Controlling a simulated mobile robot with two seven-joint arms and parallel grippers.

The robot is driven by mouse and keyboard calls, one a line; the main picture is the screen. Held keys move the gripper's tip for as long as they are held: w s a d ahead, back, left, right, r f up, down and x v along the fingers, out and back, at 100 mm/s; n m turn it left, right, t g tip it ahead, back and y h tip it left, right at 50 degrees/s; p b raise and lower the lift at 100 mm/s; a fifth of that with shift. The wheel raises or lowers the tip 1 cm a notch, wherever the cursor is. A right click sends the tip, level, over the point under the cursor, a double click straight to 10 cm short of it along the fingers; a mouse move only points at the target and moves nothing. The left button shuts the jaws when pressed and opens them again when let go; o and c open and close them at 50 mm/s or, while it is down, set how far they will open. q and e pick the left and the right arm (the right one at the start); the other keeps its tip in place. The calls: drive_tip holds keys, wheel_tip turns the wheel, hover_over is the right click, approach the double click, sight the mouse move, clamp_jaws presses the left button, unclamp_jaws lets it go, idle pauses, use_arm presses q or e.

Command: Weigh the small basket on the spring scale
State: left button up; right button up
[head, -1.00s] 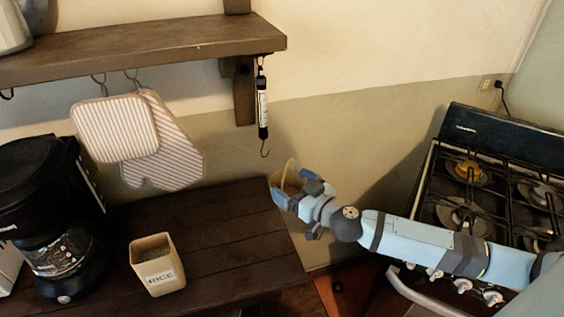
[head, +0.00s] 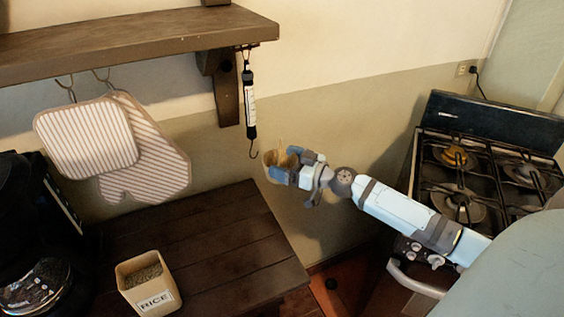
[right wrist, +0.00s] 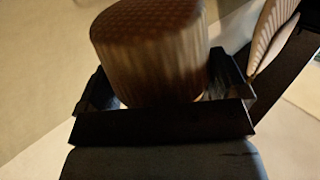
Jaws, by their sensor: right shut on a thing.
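The spring scale (head: 249,101) hangs upright from the shelf's right end, with its open hook (head: 254,154) at the bottom. My right gripper (head: 283,164) is shut on the small basket (head: 271,172), just right of and slightly below the hook. Much of the basket is hidden by the fingers in the head view. In the right wrist view the woven basket (right wrist: 150,50) fills the space beyond the jaws. The basket and hook look apart, though depth is hard to judge. My left gripper is not in view.
The wooden shelf (head: 130,45) runs along the wall, with striped oven mitts (head: 150,165) hanging below. A rice container (head: 145,283) stands on the wooden table (head: 215,245). A coffee maker (head: 30,240) is at left, a stove (head: 480,180) at right.

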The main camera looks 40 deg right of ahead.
drive_tip(key=shift+w, duration=0.1)
drive_tip(key=shift+r, duration=0.1)
drive_tip(key=shift+a+p, duration=0.15)
drive_tip(key=shift+p, duration=0.25)
drive_tip(key=shift+w+a+p, duration=0.15)
drive_tip(key=shift+a+p, duration=0.4)
drive_tip(key=shift+a, duration=0.3)
drive_tip(key=shift+w+a+p, duration=0.15)
drive_tip(key=shift+a+p, duration=0.35)
drive_tip(key=shift+a, duration=0.5)
drive_tip(key=shift+w+a, duration=0.1)
drive_tip(key=shift+a, duration=0.05)
drive_tip(key=shift+w+a+f, duration=0.1)
drive_tip(key=shift+a+f, duration=0.1)
drive_tip(key=shift+a, duration=0.2)
drive_tip(key=shift+a+p, duration=0.1)
drive_tip(key=shift+p, duration=0.2)
